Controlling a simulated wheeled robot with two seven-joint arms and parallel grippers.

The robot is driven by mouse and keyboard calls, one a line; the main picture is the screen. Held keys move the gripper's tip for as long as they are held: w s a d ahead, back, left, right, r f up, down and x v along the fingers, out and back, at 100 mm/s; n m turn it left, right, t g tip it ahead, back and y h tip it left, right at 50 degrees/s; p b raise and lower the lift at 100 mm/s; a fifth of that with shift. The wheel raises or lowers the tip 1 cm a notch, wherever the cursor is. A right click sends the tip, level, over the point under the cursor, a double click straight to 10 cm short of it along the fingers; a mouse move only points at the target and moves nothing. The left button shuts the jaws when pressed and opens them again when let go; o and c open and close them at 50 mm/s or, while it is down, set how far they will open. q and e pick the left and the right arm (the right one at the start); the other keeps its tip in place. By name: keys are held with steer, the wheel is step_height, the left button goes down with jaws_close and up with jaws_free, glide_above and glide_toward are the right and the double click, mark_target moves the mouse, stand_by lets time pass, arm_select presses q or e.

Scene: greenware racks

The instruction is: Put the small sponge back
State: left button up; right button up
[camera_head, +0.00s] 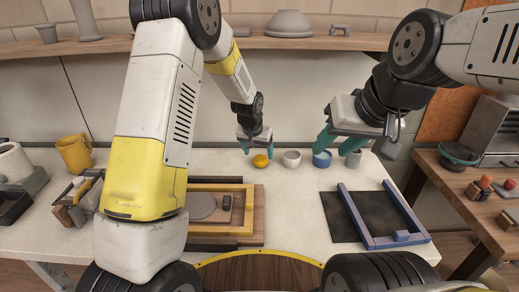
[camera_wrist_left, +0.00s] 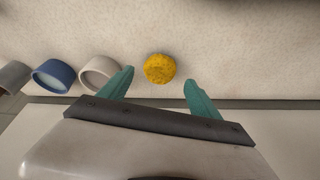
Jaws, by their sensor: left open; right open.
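The small sponge (camera_head: 260,160) is yellow and round, and lies on the white counter near its back edge. In the left wrist view the sponge (camera_wrist_left: 159,68) is just beyond my left gripper's fingertips, roughly centred between them. My left gripper (camera_head: 258,148) is open and empty, its teal fingers pointing down above the sponge. A white cup (camera_head: 291,159), a blue cup (camera_head: 322,159) and a grey cup (camera_head: 353,158) stand in a row to the right of the sponge. My right gripper (camera_head: 345,146) is open above the blue and grey cups.
Wooden boards with a grey disc (camera_head: 201,206) lie at centre left. A dark mat with a blue frame (camera_head: 361,220) lies on the right. A yellow mug (camera_head: 74,153) and a tool holder (camera_head: 75,200) stand on the left. A shelf (camera_head: 290,42) runs along the wall.

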arm_select(q)
steer(key=s+a+r+n, duration=0.1)
steer(key=s+a+r, duration=0.25)
steer(key=r, duration=0.45)
steer(key=s+a+r, duration=0.2)
steer(key=s+r, duration=0.3)
steer(key=r, duration=0.3)
steer(key=s+a+r, duration=0.2)
steer(key=s, duration=0.6)
steer(key=s+a+r+n+t, duration=0.1)
steer(key=s+a+r, duration=0.2)
steer(key=s, duration=0.5)
steer(key=s+a+r+n+t, duration=0.1)
steer(key=s+a+r, duration=0.2)
steer(key=s, duration=0.5)
steer(key=shift+s+h, duration=0.25)
steer(key=shift+h, duration=0.15)
